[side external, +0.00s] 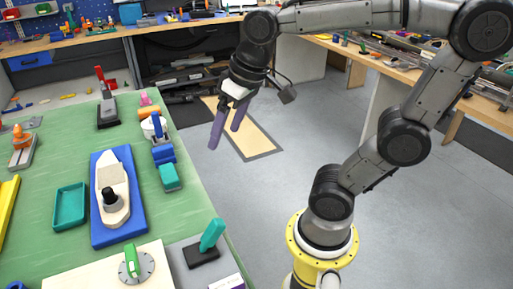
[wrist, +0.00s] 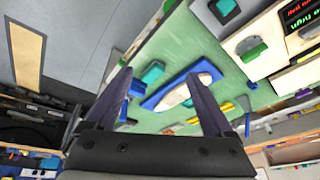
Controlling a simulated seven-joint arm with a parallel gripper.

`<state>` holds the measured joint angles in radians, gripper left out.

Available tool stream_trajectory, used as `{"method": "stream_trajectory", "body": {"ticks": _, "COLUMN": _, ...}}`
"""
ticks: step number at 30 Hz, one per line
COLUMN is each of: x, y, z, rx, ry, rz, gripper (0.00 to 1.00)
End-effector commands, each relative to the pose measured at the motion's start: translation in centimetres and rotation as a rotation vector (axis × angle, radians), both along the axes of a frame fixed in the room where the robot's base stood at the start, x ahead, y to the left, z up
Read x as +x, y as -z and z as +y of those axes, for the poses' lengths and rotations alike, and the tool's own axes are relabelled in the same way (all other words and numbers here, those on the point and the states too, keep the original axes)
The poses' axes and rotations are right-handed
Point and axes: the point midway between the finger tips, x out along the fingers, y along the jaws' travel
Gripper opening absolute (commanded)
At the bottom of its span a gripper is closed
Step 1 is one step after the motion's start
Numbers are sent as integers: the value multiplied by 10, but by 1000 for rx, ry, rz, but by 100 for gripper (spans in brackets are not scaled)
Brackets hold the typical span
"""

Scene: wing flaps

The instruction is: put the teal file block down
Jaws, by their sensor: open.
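The teal file block (side external: 170,177) rests on the green tabletop near its right edge, just in front of a blue block (side external: 163,154). It also shows in the wrist view as a teal block (wrist: 152,72), between my fingertips in the picture but well beyond them. My gripper (side external: 225,138) is open and empty. It is raised to the right of the table edge, apart from the file block, with its purple fingers pointing down. Both fingers show spread in the wrist view (wrist: 158,74).
A cream boat-shaped piece on a blue board (side external: 126,232) lies left of the file block, with a teal tray (side external: 70,228) beyond. A teal handle (side external: 212,235) stands on a black base at the front. Grey floor (side external: 300,140) lies right of the table.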

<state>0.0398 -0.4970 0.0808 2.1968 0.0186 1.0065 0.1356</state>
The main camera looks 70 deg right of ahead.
Motion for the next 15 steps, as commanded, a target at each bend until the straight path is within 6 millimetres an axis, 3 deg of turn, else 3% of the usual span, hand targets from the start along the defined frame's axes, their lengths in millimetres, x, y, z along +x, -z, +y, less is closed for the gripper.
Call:
{"method": "stream_trajectory", "body": {"ticks": 1, "x": -18, "y": 5, "z": 2, "rx": -16, "ry": -38, "rz": -36, "gripper": 87}}
{"method": "stream_trajectory", "body": {"ticks": 3, "x": -37, "y": 13, "z": 4, "rx": -38, "ry": -85, "rz": -74, "gripper": 87}}
{"method": "stream_trajectory", "body": {"ticks": 6, "x": -54, "y": 23, "z": 5, "rx": -61, "ry": -133, "rz": -112, "gripper": 87}}
{"method": "stream_trajectory", "body": {"ticks": 15, "x": -66, "y": 32, "z": 6, "rx": -79, "ry": -169, "rz": -138, "gripper": 87}}
